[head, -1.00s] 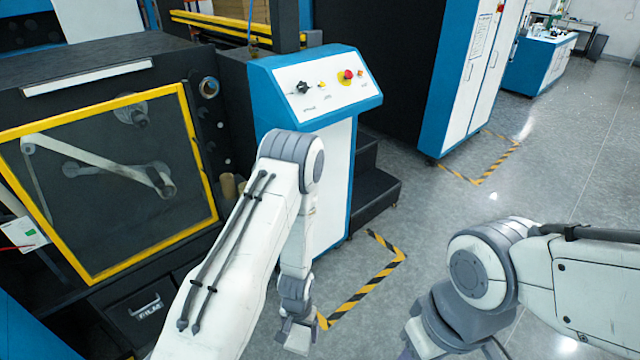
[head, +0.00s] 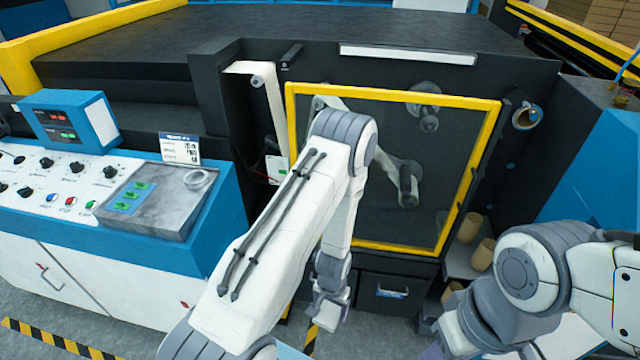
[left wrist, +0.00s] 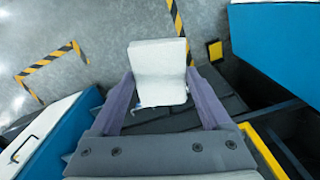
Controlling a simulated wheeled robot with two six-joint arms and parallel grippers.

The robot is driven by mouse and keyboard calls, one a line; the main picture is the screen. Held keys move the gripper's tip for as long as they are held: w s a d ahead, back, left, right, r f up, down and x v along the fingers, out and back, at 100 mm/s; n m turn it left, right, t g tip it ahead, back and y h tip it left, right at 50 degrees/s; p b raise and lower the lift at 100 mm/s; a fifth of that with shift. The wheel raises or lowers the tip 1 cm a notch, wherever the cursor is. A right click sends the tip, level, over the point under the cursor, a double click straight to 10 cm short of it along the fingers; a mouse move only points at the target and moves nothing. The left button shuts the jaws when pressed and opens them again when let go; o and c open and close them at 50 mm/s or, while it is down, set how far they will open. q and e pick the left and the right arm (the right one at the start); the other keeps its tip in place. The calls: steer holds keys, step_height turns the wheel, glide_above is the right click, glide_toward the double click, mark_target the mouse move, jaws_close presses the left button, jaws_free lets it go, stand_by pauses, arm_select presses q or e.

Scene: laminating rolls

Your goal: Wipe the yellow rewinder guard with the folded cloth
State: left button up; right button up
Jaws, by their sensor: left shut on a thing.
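The yellow rewinder guard (head: 470,98) is a yellow frame around a dark see-through panel on the black machine, in the middle of the head view. My left arm crosses in front of its left part. My left gripper (head: 328,312) hangs low, below the guard's bottom edge and apart from it. In the left wrist view my left gripper (left wrist: 160,98) is shut on the white folded cloth (left wrist: 158,62), which sits between its fingers. The cloth is hard to make out in the head view. My right gripper (head: 432,350) is at the bottom edge, mostly cut off.
A blue and white control console (head: 90,190) with knobs and a grey tray stands at the left. A black drawer (head: 392,290) is below the guard. Cardboard cores (head: 480,254) sit on a shelf at right. Striped floor tape (left wrist: 45,62) marks the grey floor.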

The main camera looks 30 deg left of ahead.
arm_select(q)
steer(key=w+a+r+m+t+y+b, duration=0.15)
steer(key=w+t+b, duration=0.25)
steer(key=w+b, duration=0.5)
steer(key=w+r+m+t+y+b, duration=0.15)
steer(key=w+t+b, duration=0.25)
steer(key=w+b, duration=0.55)
steer(key=w+a+r+t+y+b, duration=0.1)
steer(key=w+r+t+b, duration=0.15)
steer(key=r+b, duration=0.3)
steer(key=w+a+r+m+t+b, duration=0.1)
steer(key=w+a+r+t+b, duration=0.1)
steer(key=r+t+b, duration=0.3)
steer(key=w+a+r+t+y+b, duration=0.1)
steer(key=w+r+t+b, duration=0.15)
steer(key=r, duration=0.35)
steer(key=shift+g, duration=0.4)
steer(key=shift+x, duration=2.65)
steer(key=shift+p+x, duration=0.3)
steer(key=shift+x, duration=0.65)
steer(key=shift+f, duration=0.15)
